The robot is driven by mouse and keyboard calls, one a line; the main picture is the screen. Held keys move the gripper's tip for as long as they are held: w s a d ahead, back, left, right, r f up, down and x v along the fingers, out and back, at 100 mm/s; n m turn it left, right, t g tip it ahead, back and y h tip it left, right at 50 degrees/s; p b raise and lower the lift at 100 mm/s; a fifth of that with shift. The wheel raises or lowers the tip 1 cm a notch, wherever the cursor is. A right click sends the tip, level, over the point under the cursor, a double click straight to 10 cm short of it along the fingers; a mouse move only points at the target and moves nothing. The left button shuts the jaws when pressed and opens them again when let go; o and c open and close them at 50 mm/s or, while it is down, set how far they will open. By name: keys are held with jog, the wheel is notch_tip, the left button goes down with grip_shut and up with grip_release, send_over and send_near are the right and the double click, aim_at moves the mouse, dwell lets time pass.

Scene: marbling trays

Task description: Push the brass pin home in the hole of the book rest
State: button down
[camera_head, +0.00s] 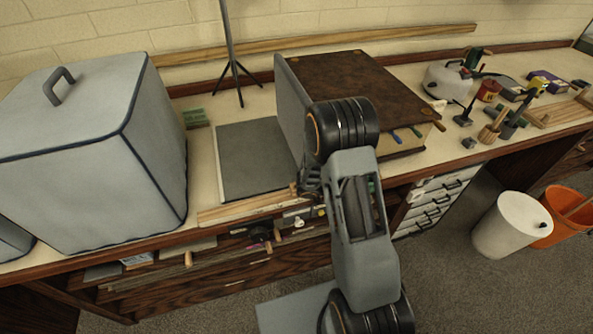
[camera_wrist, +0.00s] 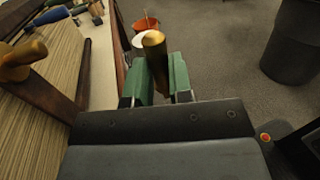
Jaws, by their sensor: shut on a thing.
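In the wrist view, my gripper (camera_wrist: 160,76) has its green-padded fingers shut on a slim brass-coloured pin (camera_wrist: 154,44) with a rounded end. The pin's lower part is hidden between the fingers and behind the gripper body. In the head view, my gripper (camera_head: 311,184) is small and partly covered by my arm, at the bench's front edge; the pin cannot be made out there. I cannot single out the book rest or its hole for sure. A dark wooden board (camera_wrist: 42,91) with a wooden knob (camera_wrist: 20,56) lies left of my gripper in the wrist view.
A large grey covered box (camera_head: 70,150) stands on the bench at left. A dark flat panel (camera_head: 248,160) lies beside a big brown-topped block (camera_head: 350,78). A white jug (camera_head: 447,82) and small tools crowd the right. A white bin (camera_head: 510,225) and orange bucket (camera_head: 565,215) stand on the floor.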

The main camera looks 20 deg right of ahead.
jog(key=shift+w+a+n+t+h+p, duration=0.15)
jog(key=shift+w+a+n+t, duration=1.1)
jog(key=shift+a, duration=2.15)
jog(key=shift+w+a+n+t+h+p, duration=0.1)
jog(key=shift+w+a+n+t, duration=0.5)
jog(key=shift+w+a+t, duration=2.05)
jog(key=shift+w+a+n+t+h+p, duration=0.15)
jog(key=shift+w+a+n+t, duration=0.6)
jog(key=shift+a, duration=3.4)
jog(key=shift+w+a+g, duration=0.1)
jog(key=shift+w+g, duration=0.1)
jog(key=shift+g, duration=0.05)
